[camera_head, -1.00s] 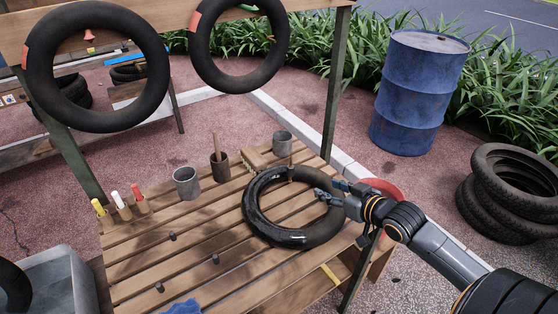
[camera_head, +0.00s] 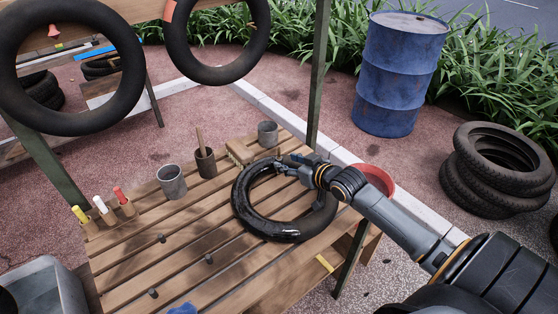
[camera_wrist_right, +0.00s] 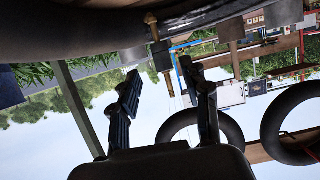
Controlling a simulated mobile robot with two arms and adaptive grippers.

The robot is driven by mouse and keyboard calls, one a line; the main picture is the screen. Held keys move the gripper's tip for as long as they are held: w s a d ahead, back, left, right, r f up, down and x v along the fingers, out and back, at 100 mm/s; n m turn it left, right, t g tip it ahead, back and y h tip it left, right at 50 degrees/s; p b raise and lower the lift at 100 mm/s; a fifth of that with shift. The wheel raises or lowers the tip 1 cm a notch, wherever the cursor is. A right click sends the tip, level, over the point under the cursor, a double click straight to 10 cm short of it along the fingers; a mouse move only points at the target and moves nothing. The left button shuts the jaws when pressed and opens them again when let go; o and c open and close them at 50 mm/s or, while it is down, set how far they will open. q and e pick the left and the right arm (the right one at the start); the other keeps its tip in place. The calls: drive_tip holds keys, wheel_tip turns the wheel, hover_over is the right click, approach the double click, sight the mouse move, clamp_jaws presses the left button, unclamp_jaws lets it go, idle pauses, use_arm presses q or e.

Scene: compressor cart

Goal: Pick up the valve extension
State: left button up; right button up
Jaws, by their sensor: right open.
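A black inner tube (camera_head: 243,205) lies flat on the slatted wooden table (camera_head: 135,245). In the right wrist view, a small brass-coloured fitting (camera_wrist_right: 151,20) shows at the edge of the dark tube (camera_wrist_right: 60,40); it may be the valve extension, but I cannot tell for certain. My right gripper (camera_head: 286,164) is over the far side of the tube and hides part of it. In the wrist view, its two fingers (camera_wrist_right: 160,82) are apart with nothing between them, and the brass fitting lies beyond their tips. My left gripper is not in view.
A grey cup (camera_head: 172,182), a dark cup with a stick (camera_head: 205,163) and another grey cup (camera_head: 268,133) stand along the table's back. Markers (camera_head: 103,207) stand at the left. A red bowl (camera_head: 377,180) is behind my right arm. Tubes hang above (camera_head: 15,110).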

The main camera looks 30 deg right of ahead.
sight(281, 160)
drive_tip(key=x, duration=0.4)
drive_tip(key=shift+a+r, duration=0.1)
drive_tip(key=shift+a, duration=0.15)
drive_tip(key=shift+w, duration=0.4)
drive_tip(key=shift+s, duration=0.1)
clamp_jaws()
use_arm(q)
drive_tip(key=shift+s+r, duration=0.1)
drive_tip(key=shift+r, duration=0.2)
